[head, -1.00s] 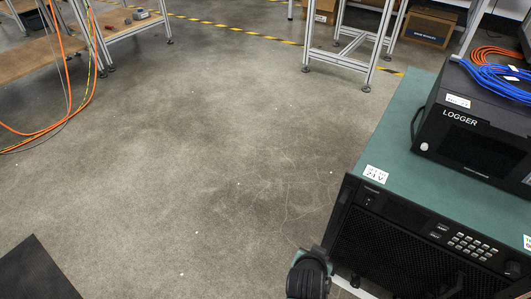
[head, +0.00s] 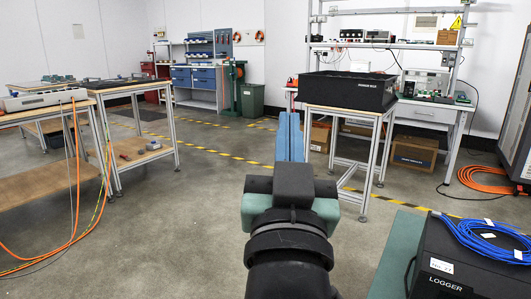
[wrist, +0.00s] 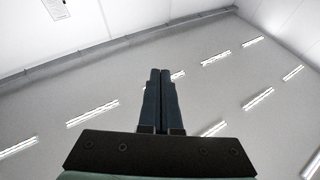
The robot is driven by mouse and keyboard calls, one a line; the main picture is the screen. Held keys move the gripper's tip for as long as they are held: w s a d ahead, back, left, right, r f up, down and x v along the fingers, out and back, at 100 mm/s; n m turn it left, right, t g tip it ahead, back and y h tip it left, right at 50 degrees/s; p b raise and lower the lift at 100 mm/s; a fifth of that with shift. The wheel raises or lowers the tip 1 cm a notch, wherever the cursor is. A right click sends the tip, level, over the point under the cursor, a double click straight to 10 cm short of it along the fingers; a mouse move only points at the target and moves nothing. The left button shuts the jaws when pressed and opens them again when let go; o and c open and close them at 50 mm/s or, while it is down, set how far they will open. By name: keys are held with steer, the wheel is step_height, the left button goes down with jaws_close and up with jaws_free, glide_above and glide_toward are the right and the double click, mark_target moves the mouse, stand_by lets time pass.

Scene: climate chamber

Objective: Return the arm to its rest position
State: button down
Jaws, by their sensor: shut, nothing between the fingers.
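My gripper shows in the wrist view (wrist: 160,75), its two dark fingers side by side and closed together with nothing between them. Behind the fingers there is only the ceiling with rows of lights, so the gripper points upward. In the head view my arm rises from the bottom middle, with its dark and green-grey links in front of the floor.
A black logger box (head: 470,262) with a blue cable coil (head: 482,238) stands on a green top (head: 385,268) at lower right. A table (head: 345,113) bearing a black crate (head: 345,90) stands ahead, beyond my arm. Tables and orange cables (head: 78,160) are at left. The floor (head: 165,235) between is clear.

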steer(key=s+a+r+n+t+y+p, duration=0.1)
steer(key=s+r+t+p, duration=0.1)
steer(key=s+r, duration=0.55)
steer(key=s+a+r+n+t+y+p, duration=0.1)
steer(key=s+a+r+t+p, duration=0.3)
steer(key=r, duration=0.6)
step_height(320, 180, up, 35)
steer(key=d+g+p, duration=0.1)
steer(key=d+p, duration=0.1)
steer(key=p, duration=3.2)
steer(key=shift+g, duration=0.3)
steer(key=c, duration=1.6)
jaws_free()
steer(key=shift+w+d+r, duration=0.1)
steer(key=shift+r, duration=0.15)
steer(key=c, duration=1.3)
jaws_free()
steer(key=shift+r+p, duration=0.1)
steer(key=shift+p, duration=0.2)
steer(key=shift+c, duration=0.2)
steer(key=o, duration=0.5)
steer(key=shift+o, duration=0.2)
steer(key=shift+d, duration=0.2)
